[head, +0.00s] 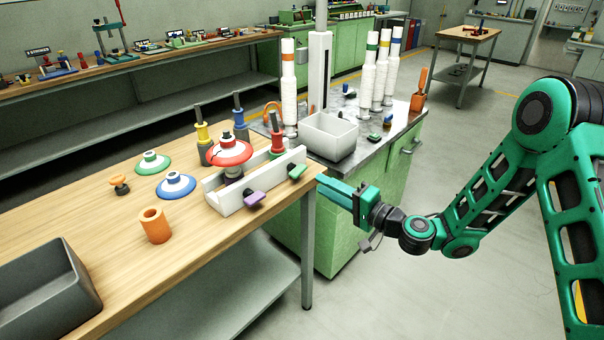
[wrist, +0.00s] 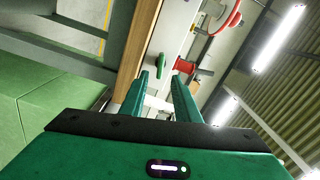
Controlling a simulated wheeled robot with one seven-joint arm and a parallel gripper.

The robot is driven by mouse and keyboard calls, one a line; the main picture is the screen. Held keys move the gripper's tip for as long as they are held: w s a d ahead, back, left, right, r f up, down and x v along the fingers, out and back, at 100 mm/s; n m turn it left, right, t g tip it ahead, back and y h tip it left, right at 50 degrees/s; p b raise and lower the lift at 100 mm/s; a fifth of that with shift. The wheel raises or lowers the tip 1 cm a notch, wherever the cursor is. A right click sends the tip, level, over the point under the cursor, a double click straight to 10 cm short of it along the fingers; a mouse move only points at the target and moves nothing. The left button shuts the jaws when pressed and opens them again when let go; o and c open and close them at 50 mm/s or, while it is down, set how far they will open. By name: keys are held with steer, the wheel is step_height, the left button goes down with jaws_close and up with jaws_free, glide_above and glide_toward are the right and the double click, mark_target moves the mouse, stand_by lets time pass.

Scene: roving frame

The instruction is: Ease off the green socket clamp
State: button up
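The green clamp (head: 297,172) is a small paddle-shaped handle at the right end of the low white fixture (head: 222,206) on the wooden bench. In the wrist view the green clamp (wrist: 161,66) shows upright just beyond the gap between my fingertips. A purple clamp (head: 254,199) of similar shape sits at the fixture's front. A red-rimmed disc (head: 230,152) stands in the fixture. My gripper (head: 321,182) is just right of the green clamp, past the bench edge. Its fingers (wrist: 160,78) are apart and empty, with no contact visible.
A red spool (head: 277,142) stands behind the green clamp, and a pale bin (head: 328,136) sits on the grey counter. White and blue discs (head: 175,185), an orange cup (head: 155,225) and a dark tray (head: 45,290) are further left.

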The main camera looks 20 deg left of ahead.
mark_target(302, 173)
steer(key=x, duration=1)
steer(key=shift+w+a, duration=0.1)
steer(key=shift+a, duration=0.1)
jaws_close()
steer(key=shift+w+d, duration=0.1)
steer(key=shift+d, duration=0.25)
steer(key=shift+a, duration=0.35)
